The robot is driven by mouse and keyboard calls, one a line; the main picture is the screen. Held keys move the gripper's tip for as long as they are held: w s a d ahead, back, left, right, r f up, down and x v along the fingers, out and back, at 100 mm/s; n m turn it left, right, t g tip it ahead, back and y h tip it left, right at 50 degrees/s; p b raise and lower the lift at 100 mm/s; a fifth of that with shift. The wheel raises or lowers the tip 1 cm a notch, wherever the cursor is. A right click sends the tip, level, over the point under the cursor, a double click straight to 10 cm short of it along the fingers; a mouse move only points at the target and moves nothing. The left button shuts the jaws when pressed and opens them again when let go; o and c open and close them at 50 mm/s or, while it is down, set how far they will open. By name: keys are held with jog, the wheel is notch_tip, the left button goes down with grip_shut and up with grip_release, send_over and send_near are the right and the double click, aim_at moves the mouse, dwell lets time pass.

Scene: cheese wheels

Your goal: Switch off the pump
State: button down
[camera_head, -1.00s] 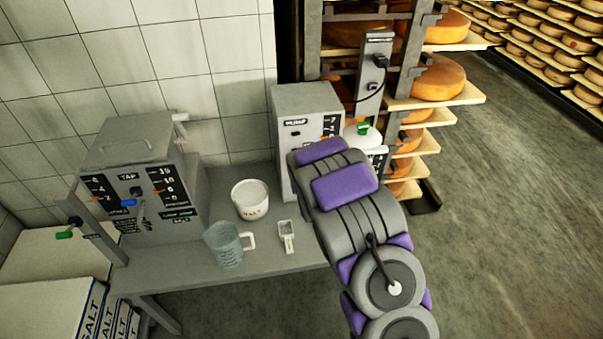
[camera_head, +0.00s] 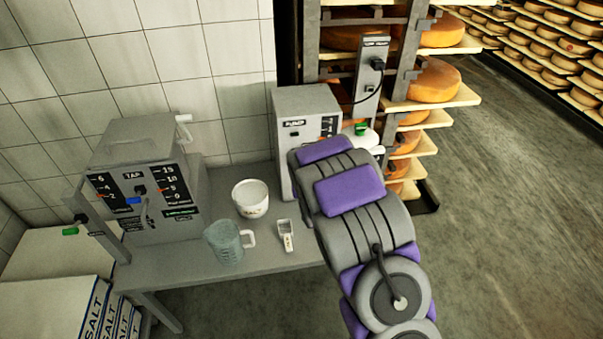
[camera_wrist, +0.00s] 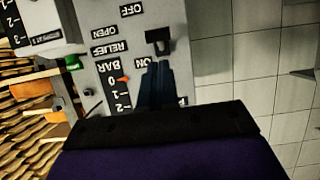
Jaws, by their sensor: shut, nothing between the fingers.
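The pump (camera_head: 292,142) is a grey box with a dark gauge strip, at the back of the grey table in the head view. In the wrist view its panel (camera_wrist: 105,75) appears upside down, with OFF, ON, OPEN, RELIEF and BAR labels. A black switch (camera_wrist: 158,40) sits between OFF and ON; I cannot tell its setting for sure. My gripper (camera_wrist: 162,66) is shut and empty, its dark fingertips close to the switch on the ON side. I cannot tell whether they touch. The arm hides the gripper and part of the pump in the head view.
The tap machine (camera_head: 140,160) stands at the left of the table (camera_head: 200,272). A white tub (camera_head: 250,197), a glass jug (camera_head: 224,243) and a small white device (camera_head: 286,235) stand between. A cheese rack (camera_head: 435,105) is right of the pump. Bare floor lies at right.

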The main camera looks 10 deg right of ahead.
jog(key=p+v, duration=0.1)
jog(key=v, duration=0.7)
jog(key=shift+s+f+p, duration=0.2)
jog(key=shift+p, duration=0.15)
